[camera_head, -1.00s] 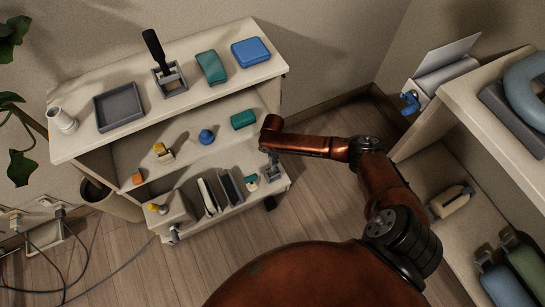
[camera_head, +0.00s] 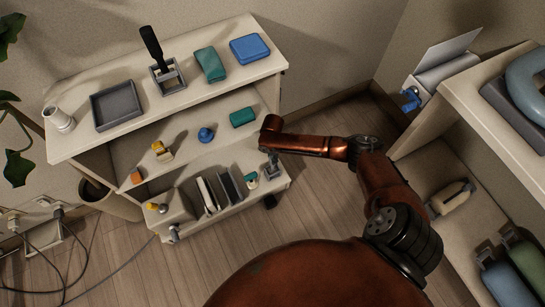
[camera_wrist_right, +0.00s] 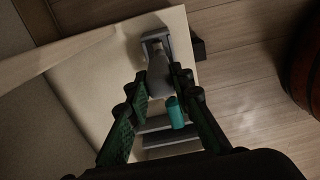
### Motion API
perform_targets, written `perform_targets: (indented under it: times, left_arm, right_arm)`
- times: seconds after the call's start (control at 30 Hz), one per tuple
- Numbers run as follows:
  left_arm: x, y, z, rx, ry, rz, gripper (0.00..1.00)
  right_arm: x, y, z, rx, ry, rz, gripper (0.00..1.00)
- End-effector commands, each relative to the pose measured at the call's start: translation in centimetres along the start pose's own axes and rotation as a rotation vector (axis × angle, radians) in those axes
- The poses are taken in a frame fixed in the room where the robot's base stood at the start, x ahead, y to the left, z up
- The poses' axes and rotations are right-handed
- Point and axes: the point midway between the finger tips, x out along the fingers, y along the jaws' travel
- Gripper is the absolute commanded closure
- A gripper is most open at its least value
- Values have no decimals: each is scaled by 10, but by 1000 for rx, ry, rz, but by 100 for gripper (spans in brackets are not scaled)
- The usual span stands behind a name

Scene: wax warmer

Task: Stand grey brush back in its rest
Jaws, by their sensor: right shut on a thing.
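My right gripper (camera_head: 270,163) hangs over the right end of the low shelf of the white shelf unit. In the wrist view, my right gripper (camera_wrist_right: 168,88) has its fingers on both sides of the grey brush (camera_wrist_right: 160,78) and is shut on it. A grey U-shaped rest (camera_wrist_right: 155,36) stands just beyond the brush, near the board's edge. The brush overlaps the rest in this view, so I cannot tell whether it is inside it or above it. My left gripper is not in view.
A teal-topped object (camera_head: 251,180) stands close to the gripper, and also shows in the wrist view (camera_wrist_right: 175,112). Dark upright panels (camera_head: 230,186) stand left of it. A blue ball (camera_head: 206,135) and green block (camera_head: 242,117) sit on the middle shelf. Floor to the right is clear.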

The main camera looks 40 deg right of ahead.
Motion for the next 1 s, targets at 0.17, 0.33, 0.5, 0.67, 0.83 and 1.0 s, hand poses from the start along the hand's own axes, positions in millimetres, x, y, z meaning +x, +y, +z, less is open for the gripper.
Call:
perform_targets:
  times: [0.17,0.33,0.5,0.67,0.83,1.0]
  left_arm:
    - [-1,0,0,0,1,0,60]
    - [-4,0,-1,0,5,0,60]
    - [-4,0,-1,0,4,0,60]
    - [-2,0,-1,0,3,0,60]
    - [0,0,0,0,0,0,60]
    - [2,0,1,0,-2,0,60]
  right_arm:
    - [-1,0,0,0,0,0,100]
    - [-1,0,0,0,0,1,100]
    - [0,0,0,0,0,0,100]
    - [2,0,0,0,0,0,100]
    - [6,0,0,0,0,0,100]
    - [10,0,0,0,-1,0,100]
